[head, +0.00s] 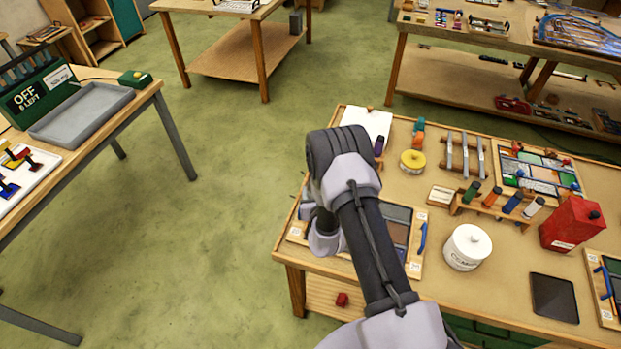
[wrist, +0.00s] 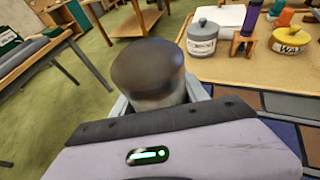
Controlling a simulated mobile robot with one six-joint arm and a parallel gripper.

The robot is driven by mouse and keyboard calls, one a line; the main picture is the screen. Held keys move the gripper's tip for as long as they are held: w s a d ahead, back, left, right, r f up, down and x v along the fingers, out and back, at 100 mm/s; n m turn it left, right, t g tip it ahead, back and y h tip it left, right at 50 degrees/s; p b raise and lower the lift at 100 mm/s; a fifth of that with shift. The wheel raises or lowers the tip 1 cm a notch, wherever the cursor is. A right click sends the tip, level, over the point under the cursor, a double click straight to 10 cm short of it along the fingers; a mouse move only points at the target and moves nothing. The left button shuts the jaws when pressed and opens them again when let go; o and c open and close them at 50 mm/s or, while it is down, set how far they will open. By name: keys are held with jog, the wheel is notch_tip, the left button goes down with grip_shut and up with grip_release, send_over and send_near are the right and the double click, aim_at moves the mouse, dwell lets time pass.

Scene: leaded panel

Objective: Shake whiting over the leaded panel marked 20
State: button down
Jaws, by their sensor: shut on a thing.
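My gripper (wrist: 158,100) is shut on a round container with a dark, domed top, the shaker (wrist: 148,68), in the wrist view. Its lower part is hidden by the gripper. In the head view my arm hides the shaker and most of the gripper, near the table's left end. A leaded panel (head: 398,226) with dark panes lies partly under my arm, with a blue-handled tool on its right side. Part of a panel with dark panes (wrist: 286,133) also shows right of the gripper in the wrist view.
A white lidded jar (head: 467,248), a red can (head: 570,224) and a dark flat pad (head: 554,298) stand on the right of the table. Another leaded panel (head: 541,172) lies at the back right.

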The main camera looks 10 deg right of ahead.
jog(key=shift+f, duration=0.1)
jog(key=b, duration=0.3)
jog(key=shift+f, duration=0.35)
jog(key=shift+w+f+m+b, duration=0.15)
jog(key=shift+m+b, duration=0.15)
jog(key=shift+b, duration=0.7)
jog(key=b, duration=0.4)
jog(key=shift+a+f, duration=0.1)
jog(key=shift+a, duration=0.15)
